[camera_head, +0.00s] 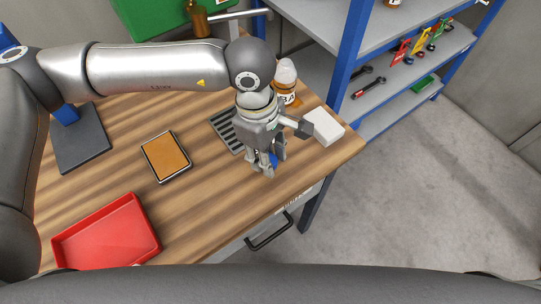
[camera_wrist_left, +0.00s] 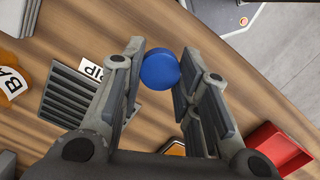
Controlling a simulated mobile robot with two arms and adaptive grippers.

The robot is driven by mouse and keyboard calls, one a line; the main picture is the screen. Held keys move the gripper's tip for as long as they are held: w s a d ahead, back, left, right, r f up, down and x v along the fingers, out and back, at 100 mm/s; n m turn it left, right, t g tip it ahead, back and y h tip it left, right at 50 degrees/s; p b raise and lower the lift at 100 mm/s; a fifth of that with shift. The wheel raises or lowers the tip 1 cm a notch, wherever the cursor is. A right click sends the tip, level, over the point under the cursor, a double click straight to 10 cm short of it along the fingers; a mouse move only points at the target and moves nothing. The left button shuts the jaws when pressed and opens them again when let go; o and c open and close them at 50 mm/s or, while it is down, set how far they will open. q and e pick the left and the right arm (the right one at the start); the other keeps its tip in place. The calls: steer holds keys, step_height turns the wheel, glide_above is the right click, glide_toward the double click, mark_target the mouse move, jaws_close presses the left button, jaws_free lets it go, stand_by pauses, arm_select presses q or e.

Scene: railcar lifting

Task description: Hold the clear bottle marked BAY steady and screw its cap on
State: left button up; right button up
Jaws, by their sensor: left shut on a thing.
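The bottle (camera_head: 286,77) with a label reading "BA" stands at the back of the wooden table, partly behind my left arm. It has a pale upper part and orange on its body. Part of its label (camera_wrist_left: 12,84) shows at the left edge of the left wrist view. My left gripper (camera_head: 268,168) points down above the table, in front of the bottle and apart from it. It is shut on a round blue cap (camera_wrist_left: 159,70), which sits between its fingertips. The cap is mostly hidden by the fingers in the head view. My right gripper is not in view.
A dark slotted grate (camera_head: 226,130) lies behind the left gripper. A white block (camera_head: 323,126) is near the table's right edge. An orange-topped pad (camera_head: 166,156) and a red tray (camera_head: 107,238) lie to the left. Bare wood lies between pad and gripper.

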arm_select(q)
steer(key=s+a+r+b, duration=0.1)
steer(key=s+r+b, duration=0.2)
steer(key=s, duration=0.7)
step_height(320, 180, up, 2)
steer(key=shift+a+r, duration=0.2)
steer(key=shift+a, duration=0.1)
